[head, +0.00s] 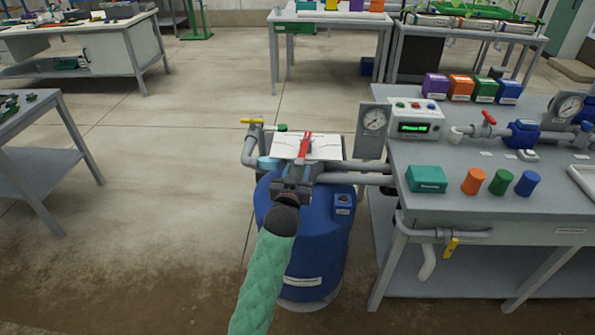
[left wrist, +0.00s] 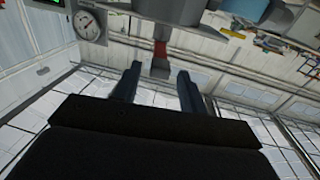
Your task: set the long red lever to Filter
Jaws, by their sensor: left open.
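The long red lever (head: 305,145) stands over a white label plate (head: 325,148) above the blue tank (head: 310,235). The lettering on the plate is too small to read, so I cannot tell which mark the lever points at. My left gripper (head: 294,178) is just on the near side of the lever, over the tank top. In the left wrist view the two dark fingers (left wrist: 159,70) are spread apart. A red part of the lever (left wrist: 160,50) and a grey block (left wrist: 160,68) show between or beyond the fingertips; contact is not visible. My right gripper is not in view.
A yellow-handled valve (head: 254,121) on a grey pipe stands left of the plate. Grey pipes run right to the bench (head: 465,205) with a pressure gauge (head: 373,120), a control box (head: 415,118) and coloured caps. The floor left of the tank is clear.

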